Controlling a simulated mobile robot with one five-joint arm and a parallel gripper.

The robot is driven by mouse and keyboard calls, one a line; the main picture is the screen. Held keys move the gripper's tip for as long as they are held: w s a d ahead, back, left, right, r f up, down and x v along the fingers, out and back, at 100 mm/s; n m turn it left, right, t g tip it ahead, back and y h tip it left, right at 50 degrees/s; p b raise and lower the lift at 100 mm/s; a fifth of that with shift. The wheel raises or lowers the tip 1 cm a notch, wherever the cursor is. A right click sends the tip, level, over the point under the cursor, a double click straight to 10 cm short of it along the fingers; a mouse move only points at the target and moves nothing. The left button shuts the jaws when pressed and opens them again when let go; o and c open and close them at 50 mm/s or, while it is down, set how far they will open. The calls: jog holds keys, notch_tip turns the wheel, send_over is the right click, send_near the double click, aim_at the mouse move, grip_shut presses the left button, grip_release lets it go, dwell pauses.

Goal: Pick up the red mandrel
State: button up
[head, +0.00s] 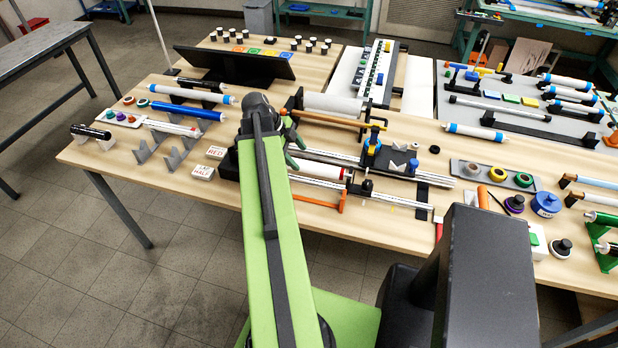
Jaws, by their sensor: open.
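A slim white tube with a red band near its right end (172,128), which looks like the red mandrel, lies across grey V-shaped stands (174,158) on the left part of the table. A second white tube with a red end (322,154) lies at the rail machine, partly hidden by my arm. My gripper (294,146) is beyond the end of my green arm, over the machine's left end and well right of the tube on the stands. It is open, with nothing seen between its fingers; its far side is partly hidden by the arm.
A blue tube (187,110) and a white tube with blue ends (192,93) lie behind the stands. A black tube (90,132) is at left. Two cards, one reading RED (216,152), lie right of the stands. The rail machine (385,160) crowds the middle.

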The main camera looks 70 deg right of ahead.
aim_at(304, 163)
jog(key=shift+s+d+f, duration=0.1)
jog(key=shift+s+f, duration=0.05)
jog(key=shift+f, duration=0.15)
jog(key=b+x, duration=0.4)
jog(key=x, duration=0.1)
jog(key=shift+f+b, duration=0.3)
jog(key=shift+b, duration=0.1)
jog(key=shift+r, duration=0.2)
grip_shut()
